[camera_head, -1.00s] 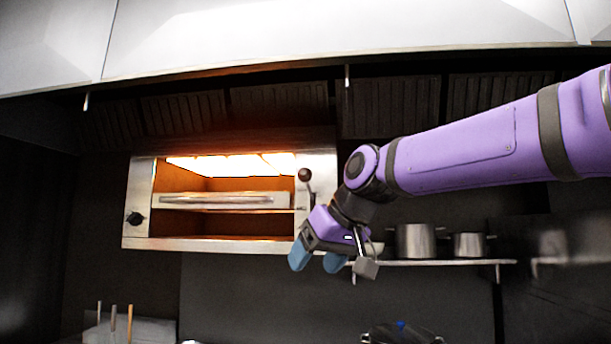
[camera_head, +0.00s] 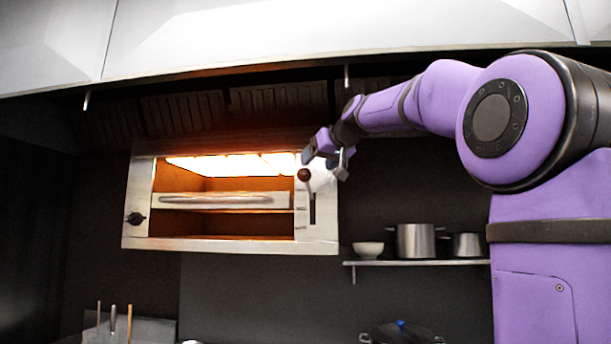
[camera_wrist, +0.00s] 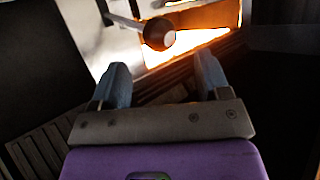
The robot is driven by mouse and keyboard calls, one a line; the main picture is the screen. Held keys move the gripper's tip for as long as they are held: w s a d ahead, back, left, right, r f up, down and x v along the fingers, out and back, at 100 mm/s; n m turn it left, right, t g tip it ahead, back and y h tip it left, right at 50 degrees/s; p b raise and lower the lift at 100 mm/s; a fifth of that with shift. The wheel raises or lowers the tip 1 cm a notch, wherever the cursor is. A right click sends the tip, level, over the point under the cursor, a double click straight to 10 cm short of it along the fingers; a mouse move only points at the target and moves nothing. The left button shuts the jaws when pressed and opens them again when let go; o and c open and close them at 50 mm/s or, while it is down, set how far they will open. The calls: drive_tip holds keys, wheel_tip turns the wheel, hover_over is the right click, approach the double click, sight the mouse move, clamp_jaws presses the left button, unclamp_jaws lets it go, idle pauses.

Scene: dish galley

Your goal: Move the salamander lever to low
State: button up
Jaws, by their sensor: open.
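The salamander (camera_head: 135,205) is a steel wall oven with a glowing orange top, left of centre in the head view. Its lever ends in a dark round knob (camera_head: 304,175) near the top of a vertical slot (camera_head: 313,210) in the right-hand panel. In the wrist view the knob (camera_wrist: 159,33) and its metal rod show just beyond the fingertips, roughly midway between them. My gripper (camera_head: 321,156) is open, close above and to the right of the knob. In the wrist view my gripper (camera_wrist: 162,75) has its blue fingers apart with nothing between them.
A dark round dial (camera_head: 135,218) is on the salamander's left panel. A shelf (camera_head: 430,263) to the lower right holds a white bowl (camera_head: 368,249) and steel pots (camera_head: 416,240). A grey hood (camera_head: 300,35) hangs above. Open space lies below the salamander.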

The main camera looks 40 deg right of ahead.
sight(308, 171)
drive_tip(key=x, duration=0.7)
